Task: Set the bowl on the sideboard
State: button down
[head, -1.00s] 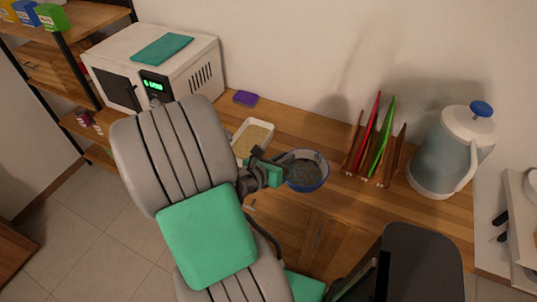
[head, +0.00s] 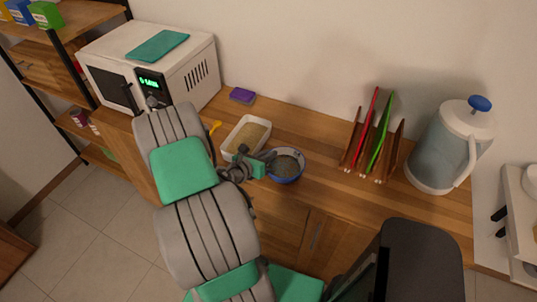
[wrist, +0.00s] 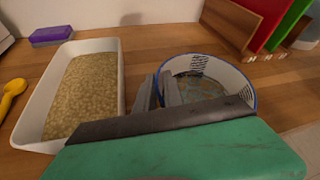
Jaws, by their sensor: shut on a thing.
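The bowl (head: 287,165) is white with a blue rim and holds dark grey-green contents. It is at the sideboard's front part, right of the white tray. In the wrist view the bowl (wrist: 212,82) is just beyond my gripper, with one finger inside and one outside its wall. My gripper (head: 266,163) is shut on the bowl's near left rim. The sideboard (head: 330,195) has a wooden top, which lies under the bowl. I cannot tell whether the bowl's base touches it.
A white tray (head: 231,142) of grainy tan food is close on the left, with a yellow scoop (head: 215,127) beside it. A purple sponge (head: 242,95) lies behind. A microwave (head: 185,65) stands left.

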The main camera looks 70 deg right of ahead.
jog(key=c, duration=1.5)
grip_release()
jog(key=shift+f, duration=0.1)
jog(key=shift+o, duration=0.2)
